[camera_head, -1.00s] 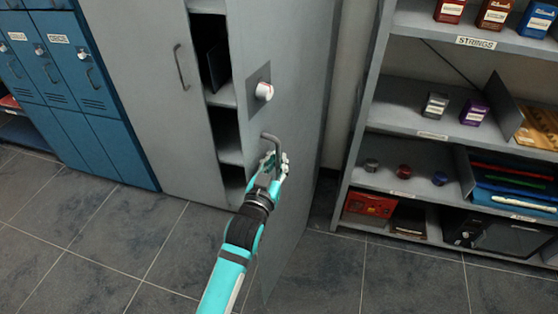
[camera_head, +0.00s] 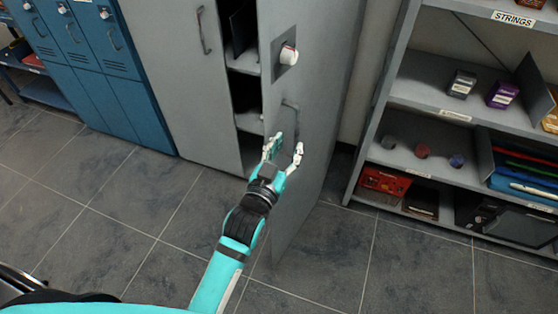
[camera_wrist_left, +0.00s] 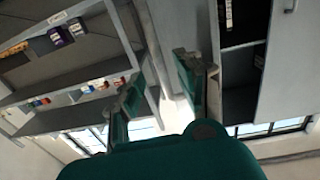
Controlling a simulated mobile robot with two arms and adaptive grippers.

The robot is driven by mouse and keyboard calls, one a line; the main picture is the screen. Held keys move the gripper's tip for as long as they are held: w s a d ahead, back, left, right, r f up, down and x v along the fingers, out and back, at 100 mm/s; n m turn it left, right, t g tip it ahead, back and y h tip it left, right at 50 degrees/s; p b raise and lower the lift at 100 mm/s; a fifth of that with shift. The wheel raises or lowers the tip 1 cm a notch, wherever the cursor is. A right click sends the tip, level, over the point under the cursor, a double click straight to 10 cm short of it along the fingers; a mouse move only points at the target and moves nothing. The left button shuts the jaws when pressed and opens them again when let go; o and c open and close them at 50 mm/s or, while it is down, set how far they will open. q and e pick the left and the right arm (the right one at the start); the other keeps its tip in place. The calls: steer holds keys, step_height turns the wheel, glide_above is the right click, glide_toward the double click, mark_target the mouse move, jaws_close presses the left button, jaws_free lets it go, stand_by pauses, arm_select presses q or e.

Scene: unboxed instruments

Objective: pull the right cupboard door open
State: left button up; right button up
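The right cupboard door (camera_head: 325,80) stands partly open, swung outward, with a dark gap showing shelves beside its free edge. My left gripper (camera_head: 283,151) is open and empty just below the handle, fingers spread near the door's free edge. I cannot tell whether a finger touches the door or reaches behind its edge. The left wrist view also shows the two spread fingers of the gripper (camera_wrist_left: 158,85). My right gripper is out of view.
The left cupboard door (camera_head: 165,70) is shut. Blue lockers (camera_head: 85,70) stand left of it. An open shelf unit (camera_head: 420,90) with small boxes and jars stands close on the right. The tiled floor (camera_head: 130,220) in front is clear.

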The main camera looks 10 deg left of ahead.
arm_select(q)
steer(key=s, duration=0.3)
steer(key=s+a, duration=0.1)
steer(key=s, duration=0.1)
steer(key=shift+s, duration=0.2)
